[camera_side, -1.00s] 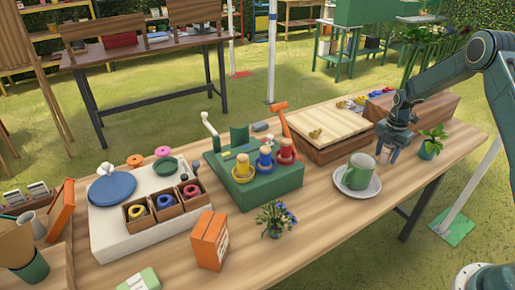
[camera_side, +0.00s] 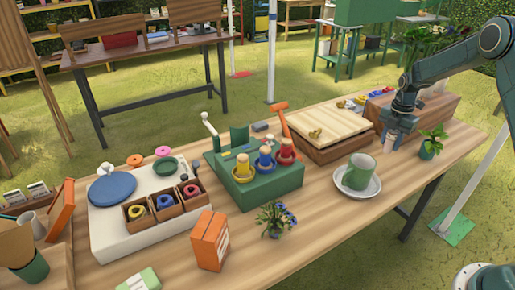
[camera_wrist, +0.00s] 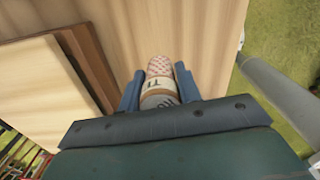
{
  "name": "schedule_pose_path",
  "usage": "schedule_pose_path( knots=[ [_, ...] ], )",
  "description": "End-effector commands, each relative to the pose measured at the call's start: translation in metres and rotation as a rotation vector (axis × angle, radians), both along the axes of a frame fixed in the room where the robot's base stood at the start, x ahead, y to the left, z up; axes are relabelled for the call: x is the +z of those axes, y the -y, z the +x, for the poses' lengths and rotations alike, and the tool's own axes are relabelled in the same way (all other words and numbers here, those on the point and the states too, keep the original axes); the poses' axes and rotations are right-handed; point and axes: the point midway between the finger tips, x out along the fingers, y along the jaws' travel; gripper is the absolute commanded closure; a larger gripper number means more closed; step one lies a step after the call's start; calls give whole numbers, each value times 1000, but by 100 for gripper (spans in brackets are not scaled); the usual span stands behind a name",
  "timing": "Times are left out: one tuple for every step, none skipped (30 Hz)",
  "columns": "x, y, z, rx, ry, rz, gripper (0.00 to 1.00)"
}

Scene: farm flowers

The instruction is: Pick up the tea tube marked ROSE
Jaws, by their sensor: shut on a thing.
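My gripper (camera_wrist: 160,88) is shut on a tea tube (camera_wrist: 160,66) in the wrist view. The tube has a pink patterned end, a pale label band with partly visible dark letters, and a greyish part close to the gripper. I cannot read the word ROSE on it. In the side view my gripper (camera_side: 392,133) points down at the right part of the wooden table, and the small tube is hard to make out there. I cannot tell for sure how far it is above the table.
A wooden box with a pale lid (camera_side: 325,125) lies left, and a long brown box (camera_side: 440,108) behind. The green stand (camera_side: 262,190) is farther left.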

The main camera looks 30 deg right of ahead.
Motion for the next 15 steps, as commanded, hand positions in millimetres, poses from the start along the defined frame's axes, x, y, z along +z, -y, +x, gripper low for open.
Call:
schedule_pose_path(
  knots=[
    [12, 1, 1, 0, 4, -3, 89],
    [18, 1, 1, 0, 4, -3, 89],
    [27, 1, 1, 0, 4, -3, 89],
    [33, 0, 1, 0, 4, -3, 89],
    [40, 0, 1, 0, 4, -3, 89],
    [49, 1, 1, 0, 5, -2, 89],
    [56, 1, 1, 0, 5, -3, 89],
    [62, 0, 1, 0, 4, -3, 89],
    [71, 0, 1, 0, 5, -2, 89],
    [78, 0, 1, 0, 4, -3, 89],
    [84, 1, 1, 0, 4, -3, 89],
    [92, 0, 1, 0, 4, -3, 89],
    [98, 0, 1, 0, 4, -3, 89],
    [103, 0, 1, 0, 3, -2, 89],
    [110, 0, 1, 0, 4, -3, 89]
  ],
)
